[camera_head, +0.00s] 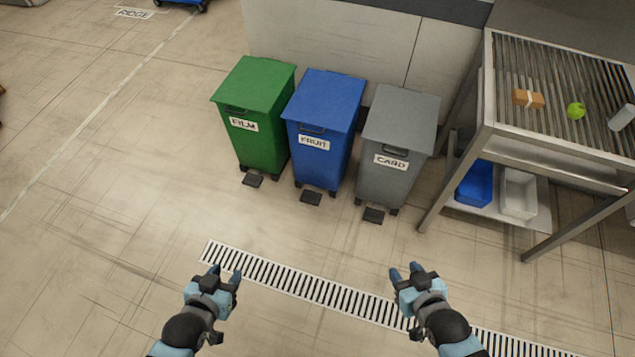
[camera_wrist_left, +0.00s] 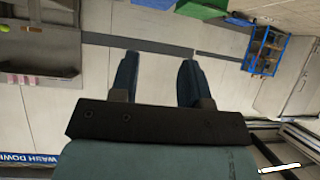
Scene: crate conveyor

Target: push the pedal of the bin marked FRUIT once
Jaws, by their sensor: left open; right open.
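The blue bin marked FRUIT (camera_head: 319,123) stands in the middle of a row of three, its lid shut. Its black pedal (camera_head: 311,198) lies at the floor in front of it, with nothing on it. My left gripper (camera_head: 225,271) is open and empty, in front of the bins and to the left of the pedal in the head view. Its two fingers (camera_wrist_left: 160,75) also show in the left wrist view with nothing between them. My right gripper (camera_head: 405,271) is open and empty, to the right of the pedal in the head view.
A green bin marked FILM (camera_head: 259,111) stands left of the blue bin, and a grey bin marked CARD (camera_head: 396,133) stands right. A metal roller conveyor (camera_head: 480,134) is at the right. A floor drain grate (camera_head: 290,286) crosses in front. The floor before the bins is clear.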

